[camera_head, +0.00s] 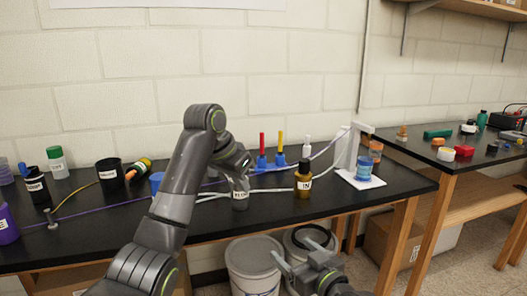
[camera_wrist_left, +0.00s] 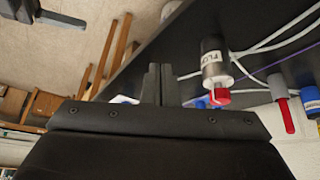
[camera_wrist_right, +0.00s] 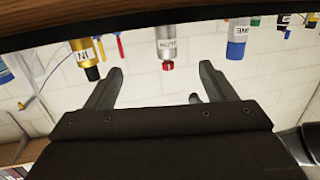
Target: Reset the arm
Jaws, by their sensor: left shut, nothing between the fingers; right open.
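My left arm arches over the black bench in the head view. Its left gripper (camera_head: 242,170) points down by a silver labelled bottle (camera_head: 240,197), hiding the bottle's top. In the left wrist view the fingers (camera_wrist_left: 160,72) are together and empty. The silver bottle (camera_wrist_left: 214,62) with its red tip stands beside them, apart in the picture. My right gripper (camera_head: 291,251) is low in front of the bench edge, near two buckets. In the right wrist view its fingers (camera_wrist_right: 161,70) are spread and hold nothing. That view also shows the silver bottle (camera_wrist_right: 167,42) beyond.
A brown IN bottle (camera_head: 304,180) and a white stand with a blue-labelled jar (camera_head: 364,170) are on the bench (camera_head: 400,190). Tubes run across it. A black cup (camera_head: 109,174) and several bottles stand at left. White buckets (camera_head: 252,262) are below. A second table (camera_head: 470,160) is right.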

